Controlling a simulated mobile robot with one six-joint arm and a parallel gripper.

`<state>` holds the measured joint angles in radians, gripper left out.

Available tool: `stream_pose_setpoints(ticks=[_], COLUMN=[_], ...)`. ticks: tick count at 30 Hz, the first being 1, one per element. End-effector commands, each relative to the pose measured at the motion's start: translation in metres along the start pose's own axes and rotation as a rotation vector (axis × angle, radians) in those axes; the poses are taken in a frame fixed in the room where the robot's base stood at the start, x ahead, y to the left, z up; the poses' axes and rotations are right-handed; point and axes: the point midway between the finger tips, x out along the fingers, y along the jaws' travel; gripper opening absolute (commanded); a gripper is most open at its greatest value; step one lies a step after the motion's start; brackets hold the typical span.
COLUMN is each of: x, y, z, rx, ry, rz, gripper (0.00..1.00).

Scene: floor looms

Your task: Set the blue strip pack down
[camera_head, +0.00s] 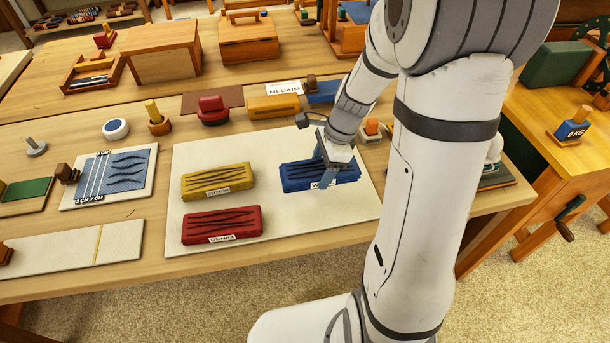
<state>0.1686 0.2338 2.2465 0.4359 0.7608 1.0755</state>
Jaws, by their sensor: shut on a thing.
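The blue strip pack (296,176) is at the right part of a cream board (335,212) on the wooden table. It has dark strips on top and a white label at its front, partly hidden by my gripper. My gripper (328,172) points down from above and is shut on the blue pack near its middle. The pack looks level and at or very close to the board; I cannot tell whether it touches. A yellow strip pack (217,178) and a red strip pack (222,226) lie on the board to its left.
Behind the board stand a red stamp-like block (212,110), an orange block (273,107) and a "MEDIUM" card (284,88). The board's front right is bare.

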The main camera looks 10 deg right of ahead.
Motion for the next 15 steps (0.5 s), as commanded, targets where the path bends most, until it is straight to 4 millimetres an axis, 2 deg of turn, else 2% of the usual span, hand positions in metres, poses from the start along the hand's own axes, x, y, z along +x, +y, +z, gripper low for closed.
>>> stream_pose_setpoints(ticks=[1, 8, 15], x=[0.009, 0.027, 0.057], y=[0.001, 0.000, 0.000], z=[-0.003, -0.008, -0.017], rx=[0.002, 0.000, 0.001], ry=[0.000, 0.000, 0.000], rz=[0.003, 0.001, 0.002], gripper=[0.37, 0.37, 0.37])
